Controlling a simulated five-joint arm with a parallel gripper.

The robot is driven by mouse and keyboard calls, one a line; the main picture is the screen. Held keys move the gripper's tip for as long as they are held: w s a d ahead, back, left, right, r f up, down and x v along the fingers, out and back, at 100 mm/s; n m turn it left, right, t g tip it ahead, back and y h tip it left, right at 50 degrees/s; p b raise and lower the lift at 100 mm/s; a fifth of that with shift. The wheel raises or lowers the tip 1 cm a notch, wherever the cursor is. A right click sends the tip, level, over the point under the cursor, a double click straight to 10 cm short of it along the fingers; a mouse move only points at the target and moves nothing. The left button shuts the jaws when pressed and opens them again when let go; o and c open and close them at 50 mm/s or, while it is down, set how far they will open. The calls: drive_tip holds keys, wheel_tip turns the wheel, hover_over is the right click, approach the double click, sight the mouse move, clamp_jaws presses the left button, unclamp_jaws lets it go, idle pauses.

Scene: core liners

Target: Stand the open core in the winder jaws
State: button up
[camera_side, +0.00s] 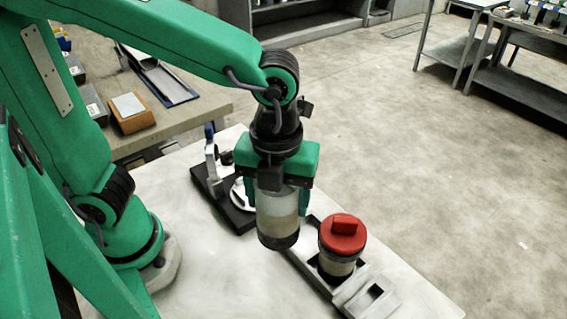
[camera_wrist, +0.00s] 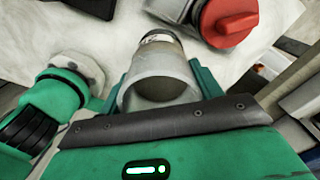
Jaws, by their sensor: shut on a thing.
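My gripper (camera_side: 277,198) is shut around the open core (camera_side: 278,224), a pale translucent cylinder with a dark lower end. The core hangs roughly upright, and its lower end looks clear of the table. In the wrist view the core (camera_wrist: 160,82) shows its open rim between my green fingers. Behind my gripper at the left stands a device on a black base (camera_side: 237,218), with a white upright and a blue knob; it looks like the winder. My gripper partly hides it, so its jaws cannot be made out.
A red-capped cylinder (camera_side: 342,237) stands in a grey holder (camera_side: 350,290) to the right of the held core; the red cap (camera_wrist: 230,20) also shows in the wrist view. The pale table (camera_side: 205,270) is clear at the front left. A bench with boxes stands behind.

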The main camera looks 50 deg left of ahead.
drive_tip(key=a+r+n, duration=0.2)
drive_tip(key=a+n, duration=0.6)
drive_tip(key=shift+w+a, duration=0.2)
drive_tip(key=shift+a, duration=0.1)
drive_tip(key=w+a+f, duration=0.6)
drive_tip(key=a+f, duration=0.1)
drive_tip(key=a, duration=0.2)
drive_tip(key=shift+w+a, duration=0.15)
drive_tip(key=shift+a, duration=0.25)
drive_tip(key=shift+f, duration=0.1)
drive_tip(key=shift+f, duration=1.95)
